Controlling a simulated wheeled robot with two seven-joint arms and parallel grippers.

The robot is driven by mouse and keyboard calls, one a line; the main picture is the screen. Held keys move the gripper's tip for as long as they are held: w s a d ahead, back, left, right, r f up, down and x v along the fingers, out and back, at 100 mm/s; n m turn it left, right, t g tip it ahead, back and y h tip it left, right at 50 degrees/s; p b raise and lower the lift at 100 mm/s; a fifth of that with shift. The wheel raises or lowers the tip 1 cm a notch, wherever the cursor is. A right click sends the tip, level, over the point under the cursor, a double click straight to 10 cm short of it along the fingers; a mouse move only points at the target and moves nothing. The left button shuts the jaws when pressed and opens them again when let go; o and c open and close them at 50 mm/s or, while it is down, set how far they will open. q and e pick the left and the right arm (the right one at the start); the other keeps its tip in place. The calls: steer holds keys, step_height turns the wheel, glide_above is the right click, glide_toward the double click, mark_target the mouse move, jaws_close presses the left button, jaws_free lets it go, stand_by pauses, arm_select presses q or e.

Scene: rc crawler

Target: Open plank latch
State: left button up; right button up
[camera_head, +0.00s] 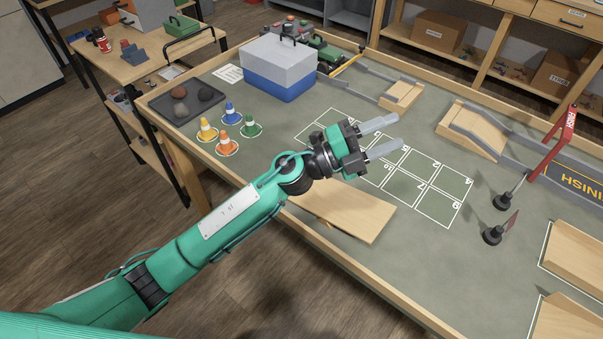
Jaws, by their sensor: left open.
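A flat light-wood plank (352,212) lies at the near edge of the table, below my left gripper in the picture. No latch can be made out clearly; part of the plank's left end is hidden behind my left arm. My left gripper (388,135) is open and empty, its two pale fingers pointing right above the white numbered grid (430,187). It appears apart from the plank. A grey box with a blue base (278,82) stands closed farther back, with a handle on top. My right gripper is not in view.
Several coloured cones (224,142) stand left of my gripper, near a dark tray with stones (187,101). Wooden ramps (470,130) and a red finish gate (560,135) stand at the right. The table has a raised wooden rim.

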arm_select(q)
steer(key=s+d+f+m+g+y, duration=0.25)
steer(key=f+m+g+y, duration=0.35)
steer(key=m+g, duration=0.35)
step_height(320, 180, down, 5)
steer(key=w+a+m+y, duration=0.3)
steer(key=y, duration=0.2)
steer(key=w+a+t+y, duration=0.2)
steer(key=w+a+y, duration=0.3)
steer(key=a, duration=0.3)
steer(key=w+a+t+y, duration=0.2)
steer(key=w+a+y, duration=0.3)
steer(key=a, duration=0.3)
steer(key=shift+n+g, duration=0.25)
steer(key=shift+n, duration=0.2)
step_height(320, 180, down, 14)
steer(key=shift+s+p, duration=0.1)
steer(key=shift+p, duration=0.8)
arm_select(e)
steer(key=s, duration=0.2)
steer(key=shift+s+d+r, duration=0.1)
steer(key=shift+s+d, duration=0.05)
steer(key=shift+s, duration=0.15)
arm_select(q)
steer(key=c, duration=1)
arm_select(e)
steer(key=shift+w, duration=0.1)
